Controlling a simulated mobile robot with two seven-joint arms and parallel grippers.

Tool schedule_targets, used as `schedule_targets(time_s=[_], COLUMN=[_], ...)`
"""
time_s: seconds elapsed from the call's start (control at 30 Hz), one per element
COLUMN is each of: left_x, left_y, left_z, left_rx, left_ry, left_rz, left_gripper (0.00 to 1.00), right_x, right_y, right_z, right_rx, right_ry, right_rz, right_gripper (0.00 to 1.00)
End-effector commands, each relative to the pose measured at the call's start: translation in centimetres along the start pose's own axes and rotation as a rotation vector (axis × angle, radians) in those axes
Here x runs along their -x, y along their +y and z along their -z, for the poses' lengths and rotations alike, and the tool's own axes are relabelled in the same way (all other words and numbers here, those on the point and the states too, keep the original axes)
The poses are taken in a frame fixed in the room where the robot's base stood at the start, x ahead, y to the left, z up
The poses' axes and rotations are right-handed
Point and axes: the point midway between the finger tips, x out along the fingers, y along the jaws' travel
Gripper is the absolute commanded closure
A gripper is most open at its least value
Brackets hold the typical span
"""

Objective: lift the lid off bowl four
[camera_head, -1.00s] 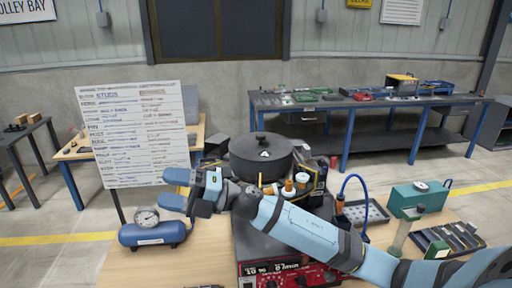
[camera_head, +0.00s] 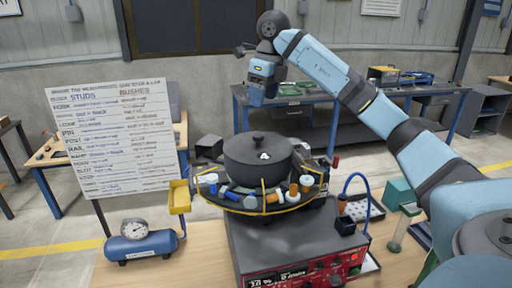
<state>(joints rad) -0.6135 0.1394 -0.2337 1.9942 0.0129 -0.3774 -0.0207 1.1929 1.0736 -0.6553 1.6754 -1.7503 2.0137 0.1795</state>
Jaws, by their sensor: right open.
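Bowl four is a dark round pot, marked 4, on the round feeder. Its dark lid (camera_head: 258,143) has a small knob in the middle and sits on the bowl (camera_head: 262,176). My right gripper (camera_head: 262,97) hangs fingers-down, high above the lid and apart from it, in front of the back wall in the picture. It is open, and I see nothing between its fingers. My left gripper is not in view.
The bowl's ring (camera_head: 252,205) carries several small coloured parts. Below it is a control box (camera_head: 290,240) with a red panel. A blue tank with a gauge (camera_head: 140,243), a whiteboard (camera_head: 112,135) and a yellow tray (camera_head: 179,197) stand left. A blue hose (camera_head: 349,186) rises right.

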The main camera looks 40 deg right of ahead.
Motion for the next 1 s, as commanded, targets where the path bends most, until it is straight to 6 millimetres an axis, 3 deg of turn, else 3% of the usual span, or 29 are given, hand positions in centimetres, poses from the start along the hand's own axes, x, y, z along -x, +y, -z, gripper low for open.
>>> schedule_targets(time_s=[0.1,0.33,0.63,1.0], left_x=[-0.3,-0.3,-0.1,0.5], left_y=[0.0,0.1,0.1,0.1], left_z=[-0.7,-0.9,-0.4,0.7], left_rx=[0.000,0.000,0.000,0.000], left_ry=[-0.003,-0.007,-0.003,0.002], left_rz=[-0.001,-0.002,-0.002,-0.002], left_gripper=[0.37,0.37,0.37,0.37], right_x=[-2.6,-6.1,-8.3,-12.5], right_y=[0.2,0.1,0.1,0.0], right_z=[0.0,0.0,0.1,0.3], right_rx=[0.003,0.002,0.003,0.003], right_ry=[0.004,0.003,0.001,-0.001], right_rz=[-0.005,-0.004,-0.005,-0.003], right_gripper=[0.35,0.35,0.35,0.35])
